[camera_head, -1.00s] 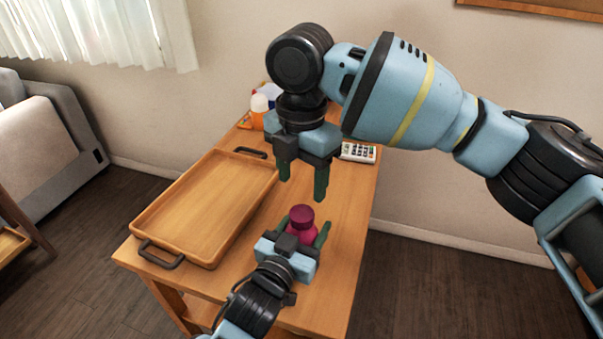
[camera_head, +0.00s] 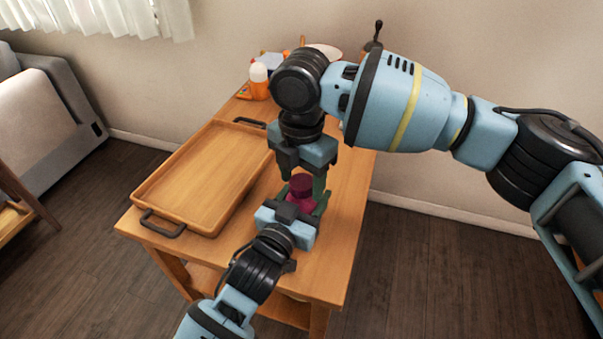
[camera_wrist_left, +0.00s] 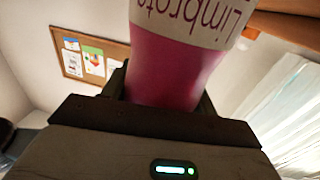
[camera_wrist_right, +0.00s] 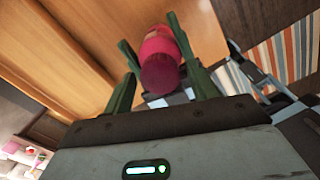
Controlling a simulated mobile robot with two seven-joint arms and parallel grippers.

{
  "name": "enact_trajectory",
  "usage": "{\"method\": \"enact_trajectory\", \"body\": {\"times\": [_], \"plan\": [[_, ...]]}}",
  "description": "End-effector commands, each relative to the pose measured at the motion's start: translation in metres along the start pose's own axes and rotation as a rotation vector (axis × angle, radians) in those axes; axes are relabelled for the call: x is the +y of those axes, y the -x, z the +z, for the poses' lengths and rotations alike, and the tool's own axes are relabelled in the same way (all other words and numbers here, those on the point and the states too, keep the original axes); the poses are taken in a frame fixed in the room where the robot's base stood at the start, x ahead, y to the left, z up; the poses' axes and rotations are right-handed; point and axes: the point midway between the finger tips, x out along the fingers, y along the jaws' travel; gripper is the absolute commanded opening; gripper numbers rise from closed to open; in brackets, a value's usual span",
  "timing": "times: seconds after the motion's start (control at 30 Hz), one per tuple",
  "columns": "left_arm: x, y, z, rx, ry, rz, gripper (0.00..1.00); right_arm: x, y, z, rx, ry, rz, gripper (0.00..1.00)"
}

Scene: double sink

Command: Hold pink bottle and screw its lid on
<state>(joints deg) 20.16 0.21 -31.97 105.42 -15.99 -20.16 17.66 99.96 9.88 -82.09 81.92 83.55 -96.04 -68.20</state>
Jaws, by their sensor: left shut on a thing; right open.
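The pink bottle (camera_head: 296,204) stands upright near the front of the wooden table, its lower part hidden behind my left gripper. Its dark magenta lid (camera_head: 302,184) sits on top; I cannot tell how tightly. My left gripper (camera_head: 305,208) is shut around the bottle's body; the left wrist view shows the bottle (camera_wrist_left: 175,68) with a white printed label between the fingers. My right gripper (camera_head: 305,172) points down right above the bottle. In the right wrist view its open fingers (camera_wrist_right: 158,70) stand on either side of the lid (camera_wrist_right: 160,75), with a gap visible.
A wooden tray (camera_head: 140,207) with dark handles lies on the table (camera_head: 335,235) left of the bottle. An orange bottle with a white cap (camera_head: 259,80) and other items stand at the back of the table. The table's right front part is clear.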

Motion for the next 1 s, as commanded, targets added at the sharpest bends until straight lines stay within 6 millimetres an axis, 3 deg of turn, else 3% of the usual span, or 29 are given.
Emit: {"method": "enact_trajectory", "body": {"times": [0.03,0.37,0.57,1.0], "plan": [[0.0000,0.0000,0.0005,-0.001,0.000,0.000,0.00,0.0000,0.0000,0.0001,0.000,0.000,0.000,0.56],[0.0000,0.0001,0.0004,-0.001,0.000,0.000,0.00,0.0001,0.0003,0.0002,0.000,-0.001,0.000,0.13],[0.0001,0.0001,0.0004,-0.001,-0.001,0.000,0.00,0.0005,0.0004,-0.0001,0.001,-0.075,0.002,0.12],[0.0002,0.0001,0.0004,-0.001,0.000,0.000,0.00,0.0002,0.0000,0.0004,0.000,-0.720,0.001,0.12]]}}
